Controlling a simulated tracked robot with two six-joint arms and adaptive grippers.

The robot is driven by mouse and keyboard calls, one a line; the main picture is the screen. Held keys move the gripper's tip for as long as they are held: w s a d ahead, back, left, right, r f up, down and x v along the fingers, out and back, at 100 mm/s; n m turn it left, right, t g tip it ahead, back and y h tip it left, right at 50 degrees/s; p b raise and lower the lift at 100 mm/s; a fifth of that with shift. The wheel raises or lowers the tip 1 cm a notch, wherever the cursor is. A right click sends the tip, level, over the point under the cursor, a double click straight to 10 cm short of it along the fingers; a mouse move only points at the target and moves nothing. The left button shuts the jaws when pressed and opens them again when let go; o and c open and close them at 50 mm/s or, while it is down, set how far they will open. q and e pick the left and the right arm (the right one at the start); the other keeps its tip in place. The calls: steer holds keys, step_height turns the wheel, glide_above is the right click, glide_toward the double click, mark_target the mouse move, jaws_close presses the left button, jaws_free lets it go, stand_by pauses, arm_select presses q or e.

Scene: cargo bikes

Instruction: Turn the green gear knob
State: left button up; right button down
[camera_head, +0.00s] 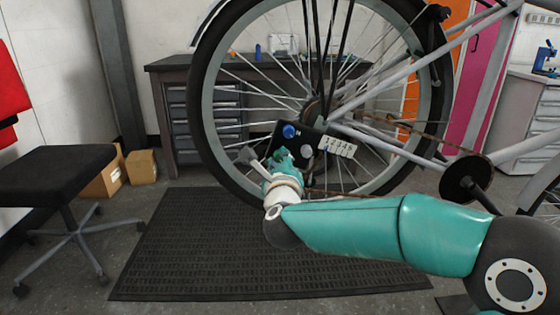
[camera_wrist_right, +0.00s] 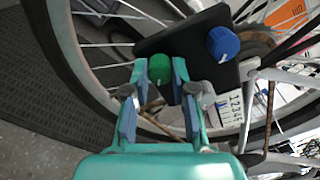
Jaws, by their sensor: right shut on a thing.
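The green gear knob (camera_wrist_right: 160,66) sits on a black panel (camera_wrist_right: 190,38) in front of the bicycle's rear wheel. In the right wrist view, my right gripper (camera_wrist_right: 161,72) has its fingertips on both sides of the green knob and is shut on it. In the head view, my right gripper (camera_head: 280,158) is at the lower left of the panel (camera_head: 316,139) and hides the green knob. A blue knob (camera_head: 290,131) is on the same panel, and it also shows in the right wrist view (camera_wrist_right: 223,43). My left gripper is not in view.
A white card with numbers (camera_head: 337,146) is at the panel's right. The bicycle wheel (camera_head: 205,110) and frame surround the panel. A black stool (camera_head: 62,175) stands at left and a workbench (camera_head: 185,90) behind.

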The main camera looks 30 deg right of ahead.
steer(key=n, duration=0.4)
steer(key=shift+f+p, duration=0.1)
steer(key=shift+p, duration=0.3)
steer(key=n+p, duration=0.1)
steer(key=n, duration=0.4)
steer(key=shift+a, duration=0.1)
steer(key=n+p, duration=0.3)
steer(key=n, duration=0.2)
steer(key=shift+f+n+p, duration=0.2)
steer(key=shift+n+p, duration=0.7)
steer(key=shift+n, duration=1.6)
steer(key=c, duration=0.9)
jaws_free()
steer(key=shift+c, duration=0.2)
steer(key=shift+r, duration=0.15)
